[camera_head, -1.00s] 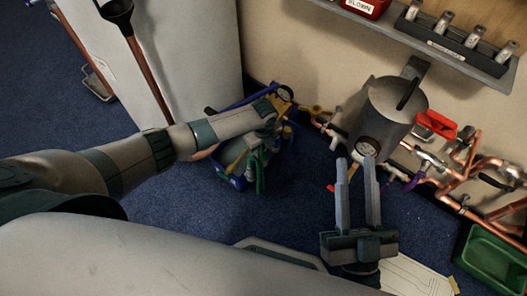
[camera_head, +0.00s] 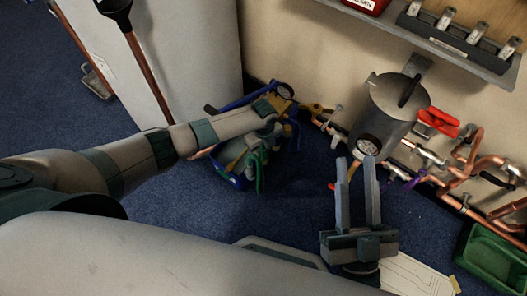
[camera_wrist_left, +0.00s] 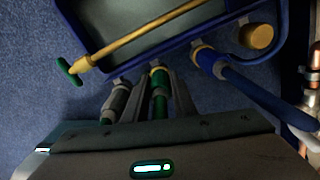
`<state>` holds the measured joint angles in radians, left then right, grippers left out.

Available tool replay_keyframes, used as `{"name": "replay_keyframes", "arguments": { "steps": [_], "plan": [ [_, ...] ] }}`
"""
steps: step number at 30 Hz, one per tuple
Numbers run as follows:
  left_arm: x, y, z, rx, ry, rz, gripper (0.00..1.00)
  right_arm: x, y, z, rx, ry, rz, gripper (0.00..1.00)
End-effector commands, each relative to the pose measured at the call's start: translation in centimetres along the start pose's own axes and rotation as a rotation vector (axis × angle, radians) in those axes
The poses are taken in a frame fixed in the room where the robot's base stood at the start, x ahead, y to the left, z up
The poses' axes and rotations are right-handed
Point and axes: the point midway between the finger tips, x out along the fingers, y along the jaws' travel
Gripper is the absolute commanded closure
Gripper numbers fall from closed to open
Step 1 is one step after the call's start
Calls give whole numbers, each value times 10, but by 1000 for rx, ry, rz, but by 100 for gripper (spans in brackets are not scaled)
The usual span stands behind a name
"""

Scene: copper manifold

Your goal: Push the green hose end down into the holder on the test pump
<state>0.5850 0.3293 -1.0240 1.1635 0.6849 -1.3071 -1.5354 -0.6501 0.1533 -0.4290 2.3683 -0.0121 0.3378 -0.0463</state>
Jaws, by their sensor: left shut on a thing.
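The test pump is a blue tray-like body (camera_wrist_left: 92,62) with a yellow bar and green T-handle (camera_wrist_left: 68,70) across it. In the head view the pump (camera_head: 238,180) stands on the floor, partly hidden by my left arm. My left gripper (camera_wrist_left: 157,88) is shut on the green hose end (camera_wrist_left: 159,80), at the tray's near rim. The hose end has a yellowish collar; whether it sits in the holder cannot be told.
A blue hose (camera_wrist_left: 255,92) with a yellow collar runs beside the left gripper's right side. A green tray (camera_head: 492,260) is at lower right. Blue carpet left of the pump is clear.

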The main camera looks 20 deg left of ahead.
Motion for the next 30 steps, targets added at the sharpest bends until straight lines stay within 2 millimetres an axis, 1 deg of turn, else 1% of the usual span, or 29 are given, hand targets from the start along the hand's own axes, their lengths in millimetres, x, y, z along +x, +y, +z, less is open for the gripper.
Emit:
{"name": "replay_keyframes", "arguments": {
  "steps": [8,9,11,12,23,26,30],
  "plan": [
    [0,0,0,0,0,0,100,0,0,0,0,0,0,69],
    [0,0,0,0,0,0,71,0,0,0,0,0,0,69],
    [0,0,0,0,0,0,57,0,0,0,0,0,0,69],
    [0,0,0,0,0,0,54,0,0,0,0,0,0,69],
    [0,0,0,0,0,1,54,0,0,-1,0,6,0,69],
    [0,0,0,0,0,0,54,0,-1,-6,0,24,-2,69],
    [0,0,0,0,0,0,54,0,-3,-17,-2,73,-5,69]
  ]
}}
